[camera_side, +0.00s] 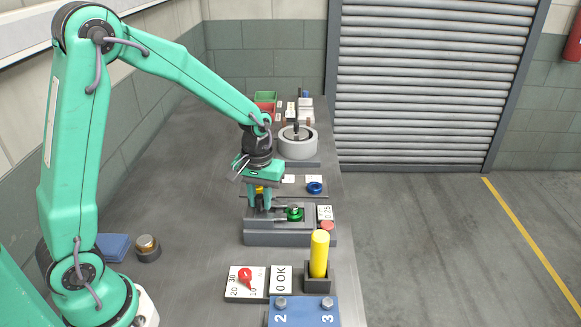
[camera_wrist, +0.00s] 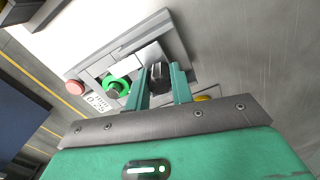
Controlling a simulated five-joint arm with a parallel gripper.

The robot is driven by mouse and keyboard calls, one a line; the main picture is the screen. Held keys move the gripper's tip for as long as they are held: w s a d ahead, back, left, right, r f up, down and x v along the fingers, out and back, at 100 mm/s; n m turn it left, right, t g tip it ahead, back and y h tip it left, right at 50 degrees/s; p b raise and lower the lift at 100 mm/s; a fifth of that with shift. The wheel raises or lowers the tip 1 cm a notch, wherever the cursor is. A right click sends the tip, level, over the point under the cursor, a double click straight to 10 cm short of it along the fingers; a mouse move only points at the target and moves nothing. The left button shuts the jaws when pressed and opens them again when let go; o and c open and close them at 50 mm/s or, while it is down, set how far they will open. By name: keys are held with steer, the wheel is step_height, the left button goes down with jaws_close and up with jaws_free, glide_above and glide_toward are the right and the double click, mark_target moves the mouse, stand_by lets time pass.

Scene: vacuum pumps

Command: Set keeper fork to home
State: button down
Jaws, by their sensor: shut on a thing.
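My gripper (camera_side: 260,205) is over the left part of a grey fixture (camera_side: 288,240), pointing down. In the wrist view my gripper (camera_wrist: 159,78) has its two green fingers on either side of a small dark piece (camera_wrist: 158,72), which I take to be the grip of the keeper fork. It is shut on that piece. The fork's prongs are hard to make out. A green round part (camera_side: 294,214) with a dark centre sits on the fixture just right of the fingers; it also shows in the wrist view (camera_wrist: 113,86). How the fork meets this part is unclear.
A red button (camera_side: 326,226) and a number label (camera_side: 325,212) are at the fixture's right end. A yellow cylinder (camera_side: 319,254) stands upright in front. A blue ring (camera_side: 314,187) and a grey round housing (camera_side: 298,147) are behind. Bench space left of the fixture is clear.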

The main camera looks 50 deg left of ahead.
steer(key=shift+w+d, duration=1.5)
steer(key=shift+w, duration=0.05)
steer(key=c, duration=1.2)
jaws_free()
steer(key=shift+r, duration=0.1)
